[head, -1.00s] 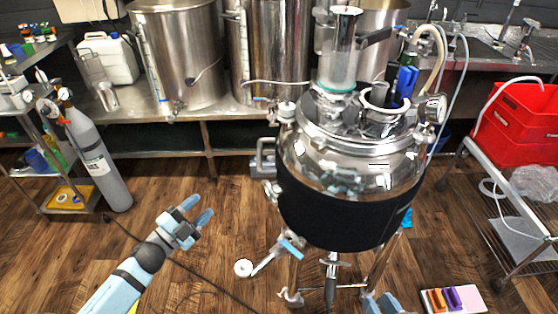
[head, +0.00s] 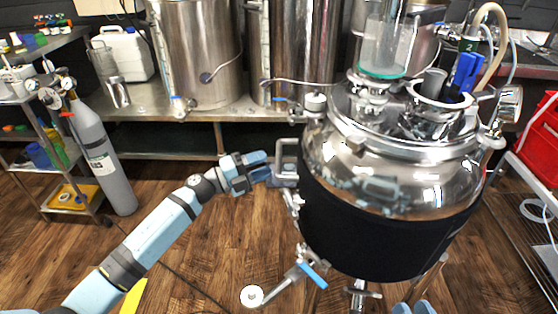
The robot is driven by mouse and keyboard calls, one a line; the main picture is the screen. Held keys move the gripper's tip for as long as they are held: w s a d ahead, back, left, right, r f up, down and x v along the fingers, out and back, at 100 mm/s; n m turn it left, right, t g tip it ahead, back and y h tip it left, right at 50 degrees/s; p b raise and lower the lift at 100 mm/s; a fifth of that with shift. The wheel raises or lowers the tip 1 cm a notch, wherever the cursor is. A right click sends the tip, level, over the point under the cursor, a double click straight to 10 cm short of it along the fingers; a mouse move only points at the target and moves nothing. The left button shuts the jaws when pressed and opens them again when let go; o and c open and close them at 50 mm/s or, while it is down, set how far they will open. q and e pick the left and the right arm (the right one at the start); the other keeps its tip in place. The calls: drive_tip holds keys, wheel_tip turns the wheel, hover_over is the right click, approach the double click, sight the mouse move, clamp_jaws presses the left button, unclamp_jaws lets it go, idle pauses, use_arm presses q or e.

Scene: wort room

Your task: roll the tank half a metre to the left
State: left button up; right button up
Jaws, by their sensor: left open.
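The tank (head: 390,225) is a shiny steel vessel with a black jacket, standing on legs at the right of centre. A glass cylinder (head: 388,45) and hoses top it. A steel side handle (head: 279,160) sticks out on its left. My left gripper (head: 262,171) is open, its blue fingers right at this handle; I cannot tell whether they touch it or stand around it. My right gripper (head: 412,307) shows only light blue tips at the bottom edge, below the tank; its opening is unclear. The tank's feet are mostly hidden.
A grey gas cylinder (head: 101,160) and a shelf cart (head: 45,185) stand at the left. A steel bench (head: 150,102) with large kettles (head: 200,55) is behind. Red crates (head: 543,140) are at the right. The wooden floor left of the tank is largely clear; a dark cable crosses it.

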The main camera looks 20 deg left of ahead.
sight(277, 156)
use_arm(q)
drive_tip(key=x, duration=0.4)
drive_tip(key=shift+w+d, duration=0.35)
drive_tip(key=shift+d, duration=0.05)
use_arm(e)
drive_tip(key=shift+a+r+t, duration=0.2)
drive_tip(key=shift+r+t, duration=0.1)
drive_tip(key=shift+r, duration=0.45)
drive_tip(key=shift+w, duration=0.1)
use_arm(q)
clamp_jaws()
